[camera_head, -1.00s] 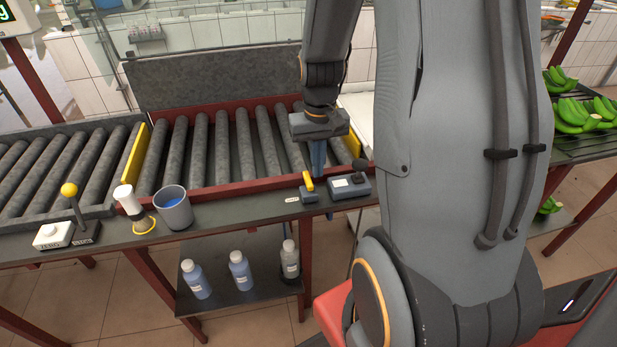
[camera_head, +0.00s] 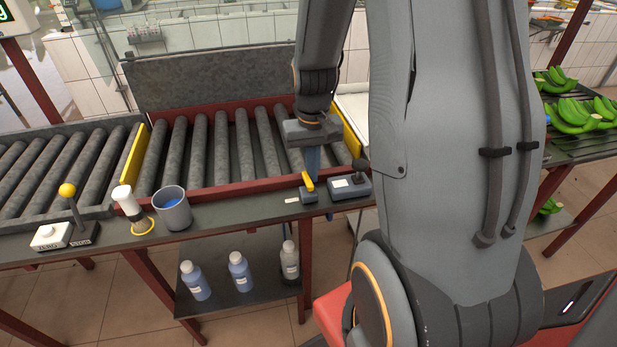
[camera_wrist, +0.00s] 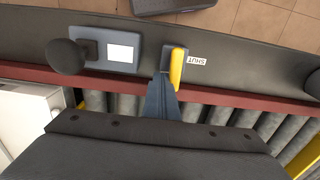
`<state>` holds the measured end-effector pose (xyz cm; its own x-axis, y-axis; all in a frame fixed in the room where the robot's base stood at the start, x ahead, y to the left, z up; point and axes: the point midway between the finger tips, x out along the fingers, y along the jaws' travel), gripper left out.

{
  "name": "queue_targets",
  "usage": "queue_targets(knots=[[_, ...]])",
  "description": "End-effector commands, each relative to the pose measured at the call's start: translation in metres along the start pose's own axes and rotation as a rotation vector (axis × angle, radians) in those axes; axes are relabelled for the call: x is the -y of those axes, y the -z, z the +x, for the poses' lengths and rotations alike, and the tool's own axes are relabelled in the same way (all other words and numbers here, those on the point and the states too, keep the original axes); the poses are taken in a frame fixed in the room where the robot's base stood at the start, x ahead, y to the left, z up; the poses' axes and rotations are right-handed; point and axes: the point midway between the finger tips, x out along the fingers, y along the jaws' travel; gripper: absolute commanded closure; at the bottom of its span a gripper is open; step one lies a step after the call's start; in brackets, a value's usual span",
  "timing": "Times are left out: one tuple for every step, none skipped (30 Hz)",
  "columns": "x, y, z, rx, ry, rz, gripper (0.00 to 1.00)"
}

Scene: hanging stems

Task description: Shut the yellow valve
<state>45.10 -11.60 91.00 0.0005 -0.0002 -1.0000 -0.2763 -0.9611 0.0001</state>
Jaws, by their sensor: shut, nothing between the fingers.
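The yellow valve handle (camera_head: 308,182) sits on a small blue-grey body (camera_head: 309,196) at the front edge of the counter. It also shows in the wrist view (camera_wrist: 176,68), where the handle runs lengthwise beside a label (camera_wrist: 196,61) reading SHUT. My gripper (camera_head: 313,172) points down just behind the valve, its fingers shut with nothing between them. In the wrist view its blue fingertips (camera_wrist: 163,84) lie right beside the yellow handle; I cannot tell whether they touch it.
A grey box with a black knob lever (camera_head: 350,184) stands just right of the valve. A roller conveyor (camera_head: 215,150) with a red frame lies behind.

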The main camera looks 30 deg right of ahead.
Motion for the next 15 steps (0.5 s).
queue_targets(knots=[[0.003, -0.0003, 0.0003, 0.002, 0.0, -0.001, 1.0], [0.0043, -0.0002, 0.0004, 0.002, 0.0, -0.002, 1.0], [0.006, -0.0001, 0.0004, 0.002, 0.0, -0.002, 1.0], [0.0072, 0.0, 0.0004, 0.002, 0.0, -0.001, 1.0], [0.0082, 0.0001, 0.0005, 0.002, 0.0, -0.001, 1.0], [0.0092, 0.0002, 0.0005, 0.002, 0.0, -0.001, 1.0], [0.0097, 0.0003, 0.0006, 0.002, 0.0, 0.0, 1.0], [0.01, 0.0003, 0.0006, 0.002, 0.0, 0.0, 1.0], [0.0101, 0.0003, 0.0006, 0.002, 0.001, 0.0, 1.0], [0.0101, 0.0004, 0.0006, 0.002, 0.001, 0.0, 1.0], [0.01, 0.0004, 0.0006, 0.002, 0.001, 0.0, 1.0], [0.01, 0.0004, 0.0007, 0.002, 0.001, 0.0, 1.0], [0.01, 0.0004, 0.0007, 0.002, 0.001, 0.0, 1.0], [0.01, 0.0004, 0.0007, 0.002, 0.001, 0.0, 1.0], [0.01, 0.0004, 0.0007, 0.002, 0.001, 0.0, 1.0]])
